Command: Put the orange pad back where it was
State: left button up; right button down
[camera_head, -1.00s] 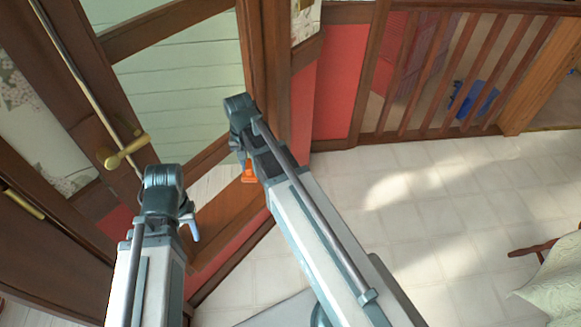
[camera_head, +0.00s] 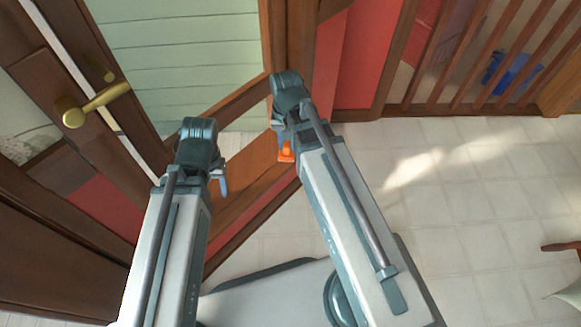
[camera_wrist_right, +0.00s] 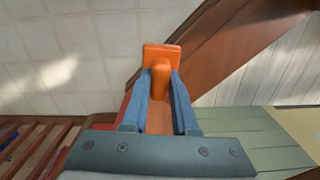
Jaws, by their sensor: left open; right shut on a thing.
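The orange pad (camera_wrist_right: 160,58) is held between the blue fingers of my right gripper (camera_wrist_right: 160,85) in the right wrist view. It has a flat plate at the far end and a rounded neck running back between the fingers. In the head view a bit of the orange pad (camera_head: 286,153) shows beneath my right gripper (camera_head: 281,142), over the wooden door sill; the arm hides the rest. My left gripper (camera_head: 220,182) is open and empty, to the left and lower in the picture.
A wooden door with a brass handle (camera_head: 92,104) stands at the left. A brown post (camera_head: 288,45) and red wall panels (camera_head: 362,60) are ahead. A wooden railing (camera_head: 480,60) with a blue object (camera_head: 512,72) behind it is at upper right. Pale tiled floor (camera_head: 450,190) lies open at the right.

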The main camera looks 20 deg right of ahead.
pick_arm(q)
notch_tip(320, 180, down, 12)
jog(key=b, duration=0.9)
jog(key=shift+b, duration=0.35)
pick_arm(e)
jog(key=s+f+n, duration=0.1)
jog(key=s+f, duration=0.4)
jog(key=f, duration=0.7)
jog(key=shift+s+a, duration=0.15)
jog(key=shift+s, duration=0.15)
